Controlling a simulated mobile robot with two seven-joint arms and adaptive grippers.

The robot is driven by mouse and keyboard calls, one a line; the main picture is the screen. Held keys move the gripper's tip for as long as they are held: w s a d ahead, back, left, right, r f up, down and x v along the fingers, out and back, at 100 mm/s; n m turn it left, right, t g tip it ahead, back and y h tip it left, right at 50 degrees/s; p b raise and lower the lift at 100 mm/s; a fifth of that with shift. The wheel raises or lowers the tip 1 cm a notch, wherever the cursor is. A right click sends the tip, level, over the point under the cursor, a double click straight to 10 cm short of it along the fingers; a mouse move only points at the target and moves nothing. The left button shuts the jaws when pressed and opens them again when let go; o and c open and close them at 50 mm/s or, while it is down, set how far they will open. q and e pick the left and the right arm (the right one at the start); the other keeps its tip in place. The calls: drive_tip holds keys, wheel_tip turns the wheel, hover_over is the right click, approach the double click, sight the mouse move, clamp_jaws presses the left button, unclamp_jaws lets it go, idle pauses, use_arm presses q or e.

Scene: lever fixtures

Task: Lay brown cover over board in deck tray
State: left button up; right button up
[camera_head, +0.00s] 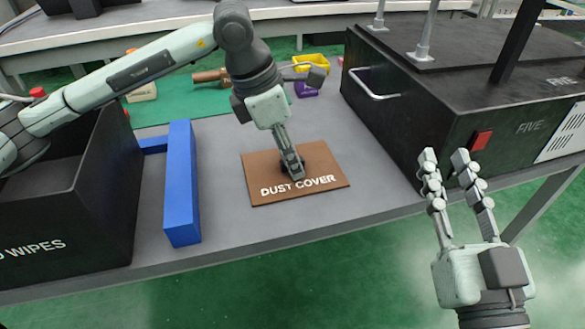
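The brown cover (262,180), a flat plate lettered "DUST COVER", lies level on or just above the grey deck in the middle. A small dark knob sits at its centre, mostly hidden by my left gripper (293,168). That gripper points down with its fingertips at the knob. Its fingers are seen nearly edge-on, so their grip on the knob is not clear. My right gripper (445,158) is open and empty, fingers pointing up the picture, in front of the black box. No board or tray shows; whether they are under the cover cannot be told.
A blue bar-shaped block (182,185) stands left of the cover, beside a black bin (75,205) lettered "WIPES". A large black box (460,100) with a red button (481,141) stands at right. Bare grey deck (225,225) surrounds the cover. Another bench is behind.

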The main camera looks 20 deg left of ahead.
use_arm(q)
clamp_jaws()
drive_tip(key=shift+r, duration=0.15)
idle(0.4)
